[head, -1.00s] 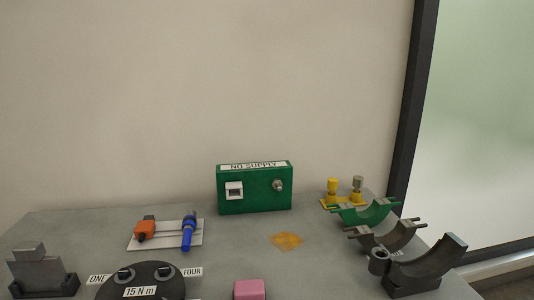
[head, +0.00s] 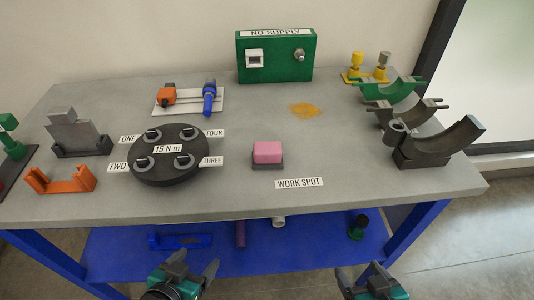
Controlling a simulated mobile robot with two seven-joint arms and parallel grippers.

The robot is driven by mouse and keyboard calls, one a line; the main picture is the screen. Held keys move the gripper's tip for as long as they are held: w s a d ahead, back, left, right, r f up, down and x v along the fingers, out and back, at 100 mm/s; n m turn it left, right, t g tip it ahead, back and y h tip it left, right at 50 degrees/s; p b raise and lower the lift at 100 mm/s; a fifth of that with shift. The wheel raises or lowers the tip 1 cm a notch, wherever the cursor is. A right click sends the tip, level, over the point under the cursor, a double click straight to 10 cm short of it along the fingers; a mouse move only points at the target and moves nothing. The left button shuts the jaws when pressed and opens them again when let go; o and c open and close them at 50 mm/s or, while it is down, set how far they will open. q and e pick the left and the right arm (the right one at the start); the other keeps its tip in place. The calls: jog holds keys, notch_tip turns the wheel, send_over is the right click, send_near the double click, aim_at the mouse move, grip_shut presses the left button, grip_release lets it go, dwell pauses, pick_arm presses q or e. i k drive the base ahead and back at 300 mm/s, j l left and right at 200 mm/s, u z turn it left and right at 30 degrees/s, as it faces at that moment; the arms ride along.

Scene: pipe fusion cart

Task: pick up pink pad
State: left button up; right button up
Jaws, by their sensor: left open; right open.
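The pink pad (head: 267,149) sits on a dark grey base (head: 267,166) near the middle of the grey table top, just above the "WORK SPOT" label. Nothing is touching it but the base. My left gripper (head: 197,268) is open and empty, in front of the table at the bottom of the head view, below and left of the pad. My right gripper (head: 357,272) is open and empty at the bottom, below and right of the pad. Both are well apart from the pad.
A black disc (head: 167,168) with numbered labels stands left of the pad. The "WORK SPOT" label (head: 299,183) lies near the front edge. Curved holders (head: 436,147) stand at right, a green box (head: 275,57) at the back. An orange stain (head: 305,110) marks the table. A blue shelf (head: 290,245) lies below.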

aim_at(266, 156)
jog(key=k+j+z, duration=0.1)
jog(key=z, duration=0.35)
jog(key=k+j+z, duration=0.15)
jog(key=z, duration=0.3)
jog(key=k+j+z, duration=0.15)
jog(key=z, duration=0.3)
